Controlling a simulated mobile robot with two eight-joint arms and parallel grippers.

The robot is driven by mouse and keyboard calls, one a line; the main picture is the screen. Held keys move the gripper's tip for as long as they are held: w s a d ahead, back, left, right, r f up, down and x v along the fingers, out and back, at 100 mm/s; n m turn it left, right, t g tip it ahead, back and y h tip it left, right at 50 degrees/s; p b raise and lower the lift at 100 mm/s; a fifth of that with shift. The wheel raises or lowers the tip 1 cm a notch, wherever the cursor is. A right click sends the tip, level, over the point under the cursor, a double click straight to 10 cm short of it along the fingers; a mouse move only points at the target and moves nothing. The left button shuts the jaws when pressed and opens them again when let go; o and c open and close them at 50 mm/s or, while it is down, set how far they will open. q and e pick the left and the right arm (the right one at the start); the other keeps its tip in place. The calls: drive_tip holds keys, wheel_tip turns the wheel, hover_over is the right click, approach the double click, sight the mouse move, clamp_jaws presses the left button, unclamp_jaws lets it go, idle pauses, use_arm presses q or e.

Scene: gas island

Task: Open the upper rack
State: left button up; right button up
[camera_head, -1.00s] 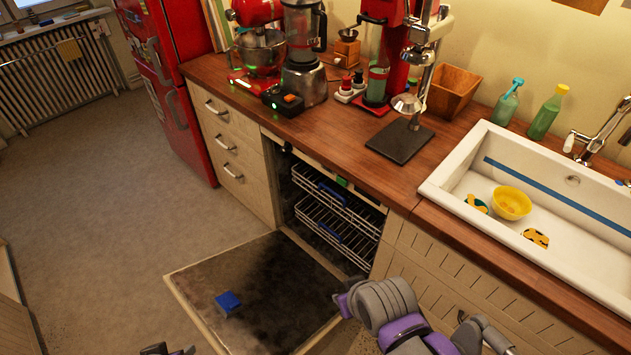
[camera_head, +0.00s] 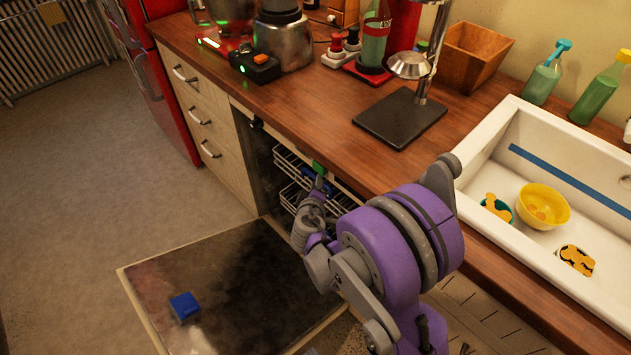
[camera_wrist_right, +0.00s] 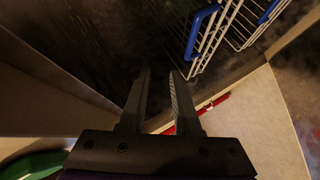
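The upper rack (camera_head: 290,160) is a wire basket inside the open dishwasher under the counter. It has a blue handle, partly hidden behind my right arm in the head view. My right gripper (camera_head: 318,187) is at the dishwasher opening, in front of the racks. In the right wrist view my right gripper (camera_wrist_right: 158,76) has its two fingers apart with nothing between them. A wire rack with a blue handle (camera_wrist_right: 202,30) lies beyond the fingertips to the upper right, apart from them. I cannot tell for sure which rack this is. My left gripper is not in view.
The dishwasher door (camera_head: 240,255) is folded down, with a blue block (camera_head: 184,306) on it. The wooden counter (camera_head: 290,115) overhangs the opening, with a green part (camera_head: 318,167) at its edge. A white sink (camera_head: 480,165) is at the right. Grey floor is clear at the left.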

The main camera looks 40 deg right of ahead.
drive_tip(key=w+d+f+n+t+h+b, duration=0.1)
drive_tip(key=w+d+f+n+t+b, duration=0.1)
drive_tip(key=f, duration=0.4)
drive_tip(key=w+d+f+n+t+b, duration=0.1)
drive_tip(key=w+f+n, duration=0.1)
drive_tip(key=f, duration=0.4)
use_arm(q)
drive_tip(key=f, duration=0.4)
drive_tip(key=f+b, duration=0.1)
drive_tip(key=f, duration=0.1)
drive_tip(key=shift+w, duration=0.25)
use_arm(e)
drive_tip(key=x, duration=1.1)
drive_tip(key=shift+r, duration=0.1)
drive_tip(key=shift+s, duration=0.1)
drive_tip(key=shift+a, duration=0.1)
clamp_jaws()
